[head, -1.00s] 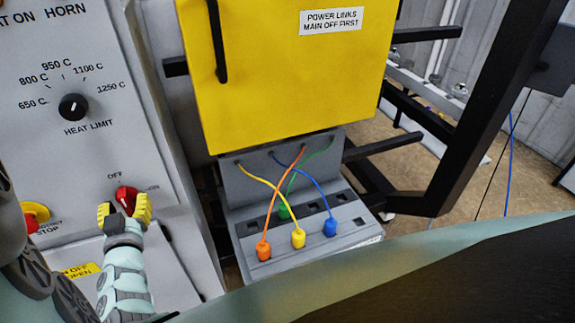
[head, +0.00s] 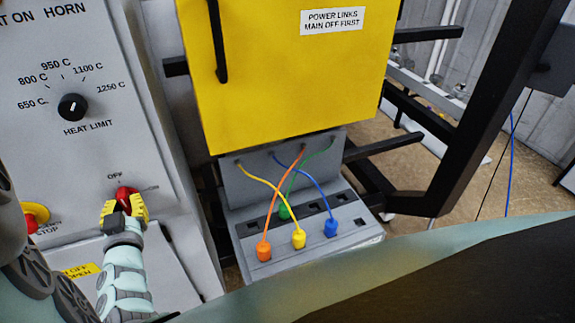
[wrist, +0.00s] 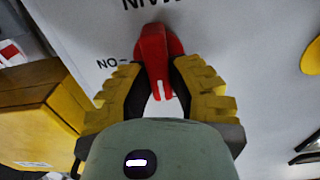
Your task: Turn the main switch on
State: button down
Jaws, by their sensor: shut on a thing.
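The main switch is a red knob (head: 126,193) on the grey panel at the lower left of the head view, under the "OFF" label with "ON" to its right. It also shows in the wrist view as a red handle (wrist: 153,55) with a white mark on its near end. In that upside-down view the "ON" label is to the left, and the mark points down, away from it. My gripper (head: 124,208) is shut on the knob, its yellow pads on both sides of the handle. They show in the wrist view (wrist: 160,83) too. The fingers partly hide the knob.
A heat limit dial (head: 73,107) is above the switch. A red stop button with a yellow surround (head: 36,214) is to its left. A yellow cabinet (head: 285,80) and a grey box (head: 247,205) with coloured cables stand to the right.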

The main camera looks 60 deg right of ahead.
jog(key=shift+d+f+m, duration=0.1)
jog(key=shift+m, duration=0.2)
jog(key=m+b, duration=0.2)
jog(key=shift+s+d+f+m, duration=0.1)
jog(key=shift+f+m, duration=0.05)
jog(key=shift+m, duration=0.25)
jog(key=m+b, duration=0.4)
jog(key=m, duration=0.1)
jog(key=shift+s+d+f+m, duration=0.1)
jog(key=shift+d+f+m, duration=0.1)
jog(key=shift+m, duration=0.1)
jog(key=m+b, duration=0.4)
jog(key=m, duration=0.1)
jog(key=shift+f+b, duration=0.15)
jog(key=shift+b, duration=0.2)
jog(key=shift+a+m+b, duration=0.1)
jog(key=shift+m+b, duration=1.05)
jog(key=shift+m, duration=0.75)
jog(key=c, duration=0.9)
grip_release()
jog(key=shift+o, duration=0.2)
jog(key=shift+r, duration=0.3)
